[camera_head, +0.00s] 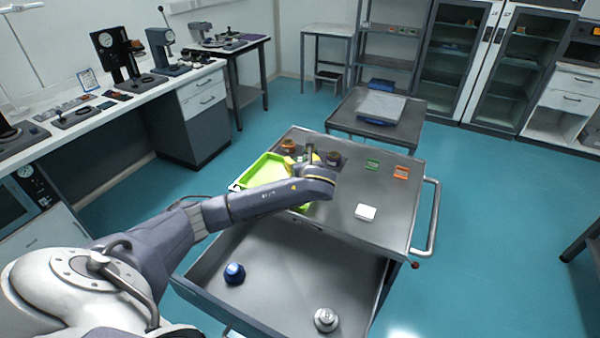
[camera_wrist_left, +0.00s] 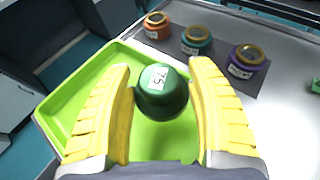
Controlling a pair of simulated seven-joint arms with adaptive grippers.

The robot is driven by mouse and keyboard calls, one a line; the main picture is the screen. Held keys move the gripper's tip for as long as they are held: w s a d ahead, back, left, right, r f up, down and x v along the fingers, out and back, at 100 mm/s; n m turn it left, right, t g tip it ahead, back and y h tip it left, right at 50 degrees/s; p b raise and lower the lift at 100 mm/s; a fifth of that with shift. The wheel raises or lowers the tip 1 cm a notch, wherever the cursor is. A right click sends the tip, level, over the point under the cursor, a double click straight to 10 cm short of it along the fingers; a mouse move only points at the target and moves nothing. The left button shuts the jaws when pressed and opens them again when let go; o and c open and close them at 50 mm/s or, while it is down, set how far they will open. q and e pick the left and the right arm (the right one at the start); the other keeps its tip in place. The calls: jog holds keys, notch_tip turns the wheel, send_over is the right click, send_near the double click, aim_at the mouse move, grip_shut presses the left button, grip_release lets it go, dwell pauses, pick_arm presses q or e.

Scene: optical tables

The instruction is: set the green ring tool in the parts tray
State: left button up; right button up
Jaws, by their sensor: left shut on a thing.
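The green ring tool (camera_wrist_left: 162,94), a dark green round piece with a white number label, is between the yellow fingers of my left gripper (camera_wrist_left: 163,100), which is shut on it. The light green parts tray (camera_wrist_left: 85,84) lies behind and below the tool in the left wrist view. It also shows in the head view (camera_head: 259,171) at the left of the steel cart, partly hidden by my left arm. The held tool appears over the tray; its height above the floor cannot be told. My right gripper is not in view.
Orange (camera_wrist_left: 157,26), teal (camera_wrist_left: 196,40) and purple (camera_wrist_left: 247,61) ring tools stand on a dark mat beyond the tray. An open drawer (camera_head: 285,265) holds a blue knob (camera_head: 234,274) and a silver one (camera_head: 326,319).

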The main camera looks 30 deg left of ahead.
pick_arm(q)
jog(key=shift+f, duration=2.1)
jog(key=shift+s+f, duration=0.1)
jog(key=shift+f, duration=0.35)
jog(key=shift+s+f, duration=0.1)
jog(key=shift+f, duration=0.25)
jog(key=o, duration=1.2)
jog(key=shift+d+f, duration=0.1)
jog(key=shift+f, duration=0.05)
jog(key=shift+r, duration=0.2)
jog(key=v, duration=0.6)
jog(key=r+v, duration=0.1)
jog(key=v, duration=0.5)
jog(key=shift+r, duration=0.25)
